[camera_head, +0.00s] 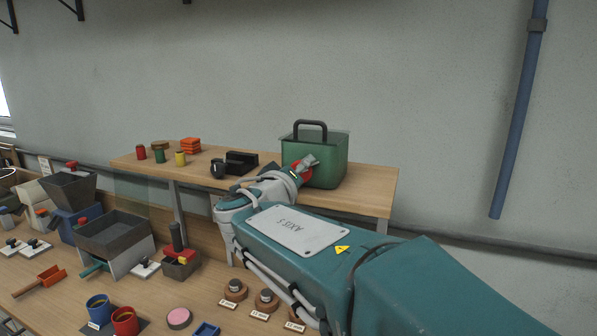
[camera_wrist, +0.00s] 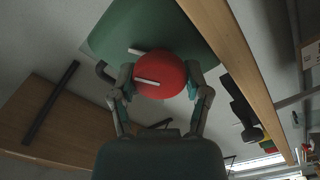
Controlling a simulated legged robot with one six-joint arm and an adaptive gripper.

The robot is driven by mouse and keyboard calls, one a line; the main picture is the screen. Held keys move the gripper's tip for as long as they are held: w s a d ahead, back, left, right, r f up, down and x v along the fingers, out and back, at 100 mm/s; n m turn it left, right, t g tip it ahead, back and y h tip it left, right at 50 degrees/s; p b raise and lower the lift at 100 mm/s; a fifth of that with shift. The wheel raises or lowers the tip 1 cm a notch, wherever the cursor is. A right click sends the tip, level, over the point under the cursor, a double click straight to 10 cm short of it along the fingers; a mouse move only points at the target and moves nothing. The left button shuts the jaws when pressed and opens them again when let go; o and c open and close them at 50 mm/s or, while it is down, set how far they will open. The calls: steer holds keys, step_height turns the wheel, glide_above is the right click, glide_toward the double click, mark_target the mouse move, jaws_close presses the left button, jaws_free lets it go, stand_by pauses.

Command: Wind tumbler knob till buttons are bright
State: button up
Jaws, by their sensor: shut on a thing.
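The green tumbler box (camera_head: 330,160) with a dark top handle stands on the raised wooden shelf. Its red round knob (camera_head: 301,171) is on the side toward my arm, partly covered by my gripper (camera_head: 309,163). In the wrist view, the knob (camera_wrist: 161,66) is in front of the green wall (camera_wrist: 135,25). It carries a white bar, tilted slightly down to the right. A second white bar lies just above it. My gripper (camera_wrist: 159,84) is shut on the knob, one finger on each side. The buttons and their brightness cannot be made out.
The raised shelf (camera_head: 376,195) also holds a dark mug (camera_head: 217,169), a black block (camera_head: 241,160) and several coloured pieces at its left. The lower bench (camera_head: 70,312) is crowded with hoppers, cups and labelled round pieces. A blue pipe (camera_head: 517,120) runs down the wall.

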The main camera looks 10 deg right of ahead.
steer(key=shift+f+m, duration=0.35)
steer(key=shift+m, duration=0.15)
steer(key=o, duration=1.1)
steer(key=shift+w, duration=0.1)
steer(key=shift+o, duration=0.2)
steer(key=shift+r, duration=0.1)
steer(key=shift+r, duration=0.1)
steer(key=shift+s+a, duration=0.2)
steer(key=shift+s, duration=0.05)
steer(key=v, duration=1.1)
steer(key=shift+s+a, duration=0.2)
